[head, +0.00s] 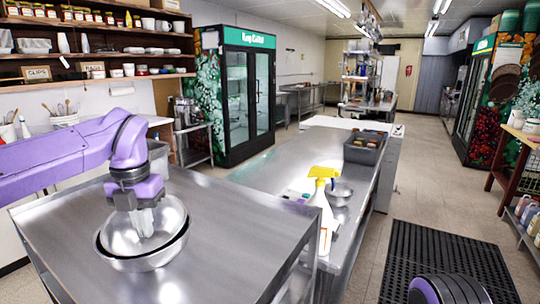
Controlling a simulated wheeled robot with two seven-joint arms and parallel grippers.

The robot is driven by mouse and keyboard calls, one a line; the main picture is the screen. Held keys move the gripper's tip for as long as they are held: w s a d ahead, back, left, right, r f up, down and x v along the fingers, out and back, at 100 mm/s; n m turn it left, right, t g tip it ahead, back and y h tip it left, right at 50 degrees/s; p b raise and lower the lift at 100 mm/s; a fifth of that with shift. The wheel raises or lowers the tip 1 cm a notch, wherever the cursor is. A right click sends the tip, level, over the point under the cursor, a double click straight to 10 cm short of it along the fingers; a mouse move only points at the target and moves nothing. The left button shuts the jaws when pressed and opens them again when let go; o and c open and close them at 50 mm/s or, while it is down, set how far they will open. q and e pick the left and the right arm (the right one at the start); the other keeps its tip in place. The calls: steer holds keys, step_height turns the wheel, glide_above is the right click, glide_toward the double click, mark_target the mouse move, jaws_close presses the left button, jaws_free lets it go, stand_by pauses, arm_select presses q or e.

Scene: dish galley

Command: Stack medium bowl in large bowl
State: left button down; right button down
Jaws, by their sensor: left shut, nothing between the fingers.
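Two shiny metal bowls are nested on the near steel table. The medium bowl (172,216) is inside the large bowl (150,264), slightly tilted, with its rim a little above the large bowl's rim at the right. My left gripper (144,228) points down into the medium bowl from above, its fingers shut and empty. Whether the fingertips touch the bowl is unclear. The bottoms of both bowls are hidden. My right gripper is out of view.
The near steel table (235,215) is bare right of the bowls. On the adjoining counter stand a spray bottle (322,205) with a yellow head, a small metal bowl (340,193) and a grey bin (369,149). A black mat (440,258) lies on the floor.

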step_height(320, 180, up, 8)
steer(key=p, duration=0.7)
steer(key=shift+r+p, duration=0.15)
steer(key=shift+p, duration=0.15)
